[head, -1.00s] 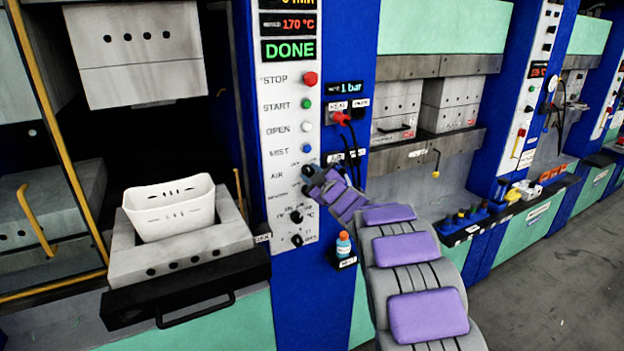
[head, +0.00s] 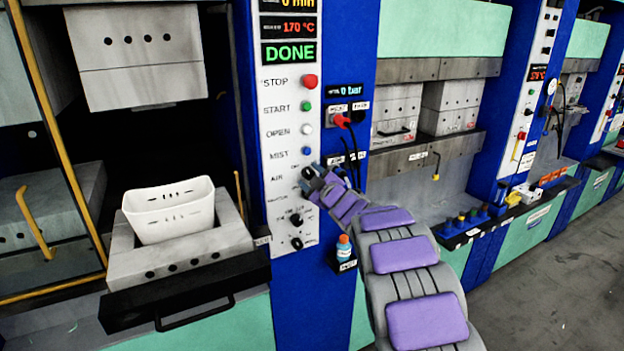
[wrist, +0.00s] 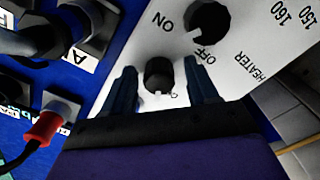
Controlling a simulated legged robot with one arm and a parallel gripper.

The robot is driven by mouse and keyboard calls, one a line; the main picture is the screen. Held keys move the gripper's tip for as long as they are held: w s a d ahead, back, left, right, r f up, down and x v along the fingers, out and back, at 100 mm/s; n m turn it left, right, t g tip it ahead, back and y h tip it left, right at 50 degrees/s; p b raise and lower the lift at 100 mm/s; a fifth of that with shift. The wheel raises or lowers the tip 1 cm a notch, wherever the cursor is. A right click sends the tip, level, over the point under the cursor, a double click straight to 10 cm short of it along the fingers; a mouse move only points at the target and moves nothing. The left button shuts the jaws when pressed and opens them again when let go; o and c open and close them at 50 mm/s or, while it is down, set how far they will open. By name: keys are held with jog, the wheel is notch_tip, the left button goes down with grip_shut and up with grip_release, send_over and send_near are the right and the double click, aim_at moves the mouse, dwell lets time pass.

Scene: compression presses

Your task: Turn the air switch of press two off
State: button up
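Press two's control panel (head: 283,130) is a white strip on a blue column. The AIR label (head: 277,180) is beside my gripper (head: 308,182), which hides the air switch in the head view. In the wrist view, the black air switch knob (wrist: 158,78) lies between the two fingers of my gripper (wrist: 159,66). The fingers are apart, with a visible gap on each side of the knob. The knob's white mark points toward the bottom of the wrist picture. The small pressure display (head: 348,89) appears to read 0 bar.
The heater knob (wrist: 208,20), marked ON and OFF, is close by in the wrist view. A red connector (wrist: 44,128) with a cable is at its left. A bottle (head: 344,248) stands below my gripper. A white bin (head: 170,212) sits on the left press.

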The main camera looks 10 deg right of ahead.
jog(key=shift+s+d, duration=0.1)
jog(key=shift+s, duration=0.05)
jog(key=p+v, duration=0.3)
jog(key=v, duration=1.4)
jog(key=shift+d, duration=0.1)
